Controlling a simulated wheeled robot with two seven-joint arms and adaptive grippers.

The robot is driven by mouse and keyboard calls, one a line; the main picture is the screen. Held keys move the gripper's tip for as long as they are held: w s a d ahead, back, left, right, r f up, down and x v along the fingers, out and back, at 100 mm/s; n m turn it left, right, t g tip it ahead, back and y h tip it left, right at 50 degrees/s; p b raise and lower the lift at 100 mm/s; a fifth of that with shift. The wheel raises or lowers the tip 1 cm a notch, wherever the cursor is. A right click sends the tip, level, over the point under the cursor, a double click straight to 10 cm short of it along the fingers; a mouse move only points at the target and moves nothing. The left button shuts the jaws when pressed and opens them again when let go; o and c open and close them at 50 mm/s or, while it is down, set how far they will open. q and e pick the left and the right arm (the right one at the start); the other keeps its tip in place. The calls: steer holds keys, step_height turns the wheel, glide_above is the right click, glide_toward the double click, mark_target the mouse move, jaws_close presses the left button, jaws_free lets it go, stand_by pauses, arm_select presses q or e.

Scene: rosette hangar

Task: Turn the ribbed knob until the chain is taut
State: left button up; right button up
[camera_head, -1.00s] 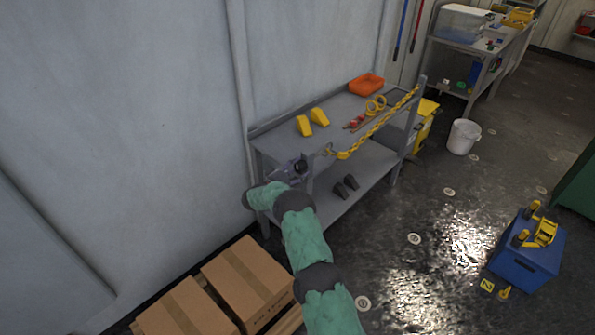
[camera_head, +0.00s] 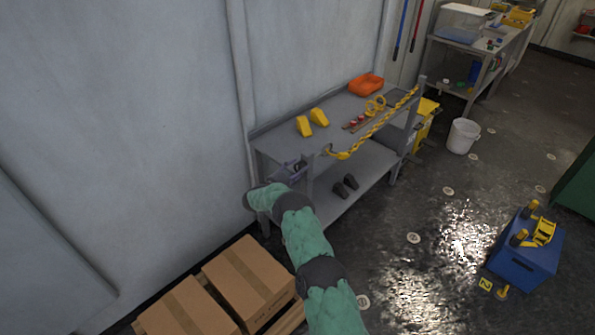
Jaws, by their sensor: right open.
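A grey workbench (camera_head: 352,108) stands against the wall, and a yellow chain (camera_head: 375,129) runs along its front edge from a post at the right. The chain dips slightly near its left end. My right arm, in a green sleeve, reaches up from the bottom to the bench's left end. My right gripper (camera_head: 294,169) is open there, small and partly hidden by my wrist. A small dark shape shows at its fingers; I cannot tell whether it is the ribbed knob or part of the gripper. My left gripper is not in view.
On the bench lie yellow wedges (camera_head: 304,126), an orange tray (camera_head: 366,84) and yellow rings (camera_head: 375,104). Dark wedges (camera_head: 345,186) lie on its lower shelf. Cardboard boxes (camera_head: 248,283) stand at the lower left. A white bucket (camera_head: 462,136) and blue box (camera_head: 525,262) stand right, with open floor between.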

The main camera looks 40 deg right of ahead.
steer(key=shift+n, duration=1.1)
steer(key=shift+r, duration=0.1)
steer(key=c, duration=1.3)
steer(key=m+b, duration=0.1)
steer(key=m, duration=0.1)
steer(key=shift+m+b, duration=0.3)
steer(key=shift+m, duration=0.1)
steer(key=m+b, duration=0.2)
steer(key=m, duration=0.2)
steer(key=shift+m, duration=0.3)
steer(key=m+b, duration=0.3)
steer(key=m, duration=0.3)
steer(key=shift+m+b, duration=0.5)
steer(key=shift+m, duration=0.2)
